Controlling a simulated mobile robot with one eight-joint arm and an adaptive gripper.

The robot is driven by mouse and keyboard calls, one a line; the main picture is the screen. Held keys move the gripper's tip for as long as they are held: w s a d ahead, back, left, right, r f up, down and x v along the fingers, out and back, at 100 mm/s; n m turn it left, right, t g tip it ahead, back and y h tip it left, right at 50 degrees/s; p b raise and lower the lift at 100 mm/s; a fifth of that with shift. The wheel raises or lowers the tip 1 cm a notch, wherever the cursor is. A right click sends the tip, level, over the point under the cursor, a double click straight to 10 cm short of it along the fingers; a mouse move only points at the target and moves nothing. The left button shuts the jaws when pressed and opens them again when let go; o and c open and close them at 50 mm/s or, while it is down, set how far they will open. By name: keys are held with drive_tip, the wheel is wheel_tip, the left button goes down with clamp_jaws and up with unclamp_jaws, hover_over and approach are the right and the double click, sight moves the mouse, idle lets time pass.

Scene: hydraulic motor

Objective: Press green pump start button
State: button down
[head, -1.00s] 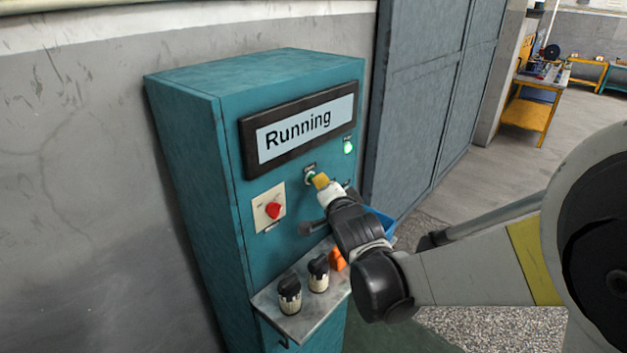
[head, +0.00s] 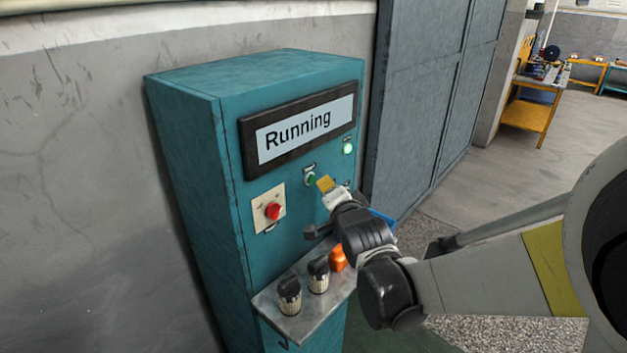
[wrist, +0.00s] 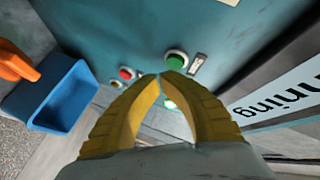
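The green pump start button (head: 310,179) is on the front of the teal cabinet (head: 190,150), below the display. It also shows in the wrist view (wrist: 176,60), just beyond my fingertips. My gripper (head: 325,184) is in front of the panel, a little right of the button and apart from it. In the wrist view its two yellow fingers (wrist: 160,76) meet at the tips with nothing between them. The display (head: 298,129) reads "Running", and a green lamp (head: 348,148) below its right end is lit.
A red knob on a beige plate (head: 268,207) is left of the button. A shelf (head: 295,325) below holds two dark-capped items and an orange object (head: 338,259). A blue bin (wrist: 62,95) hangs beside the panel. Grey doors (head: 430,90) stand to the right.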

drive_tip(key=s+d, duration=0.1)
drive_tip(key=d, duration=0.1)
drive_tip(key=s+d, duration=0.2)
idle(0.5)
drive_tip(key=shift+s, duration=0.1)
idle(0.4)
drive_tip(key=s+d+f+n+g+h+b, duration=0.1)
drive_tip(key=s+d+f+n+g, duration=0.1)
drive_tip(key=s+d, duration=0.3)
drive_tip(key=s+d+f+n+g+h+b, duration=0.1)
drive_tip(key=s+d+f+n+g+b, duration=0.1)
drive_tip(key=s, duration=1)
drive_tip(key=s+d+f+n+g+h+b, duration=0.2)
drive_tip(key=s+d+f+n, duration=0.3)
drive_tip(key=s+d, duration=0.4)
drive_tip(key=shift+s+f+g, duration=0.15)
drive_tip(key=shift+s+g, duration=0.1)
drive_tip(key=shift+g, duration=0.65)
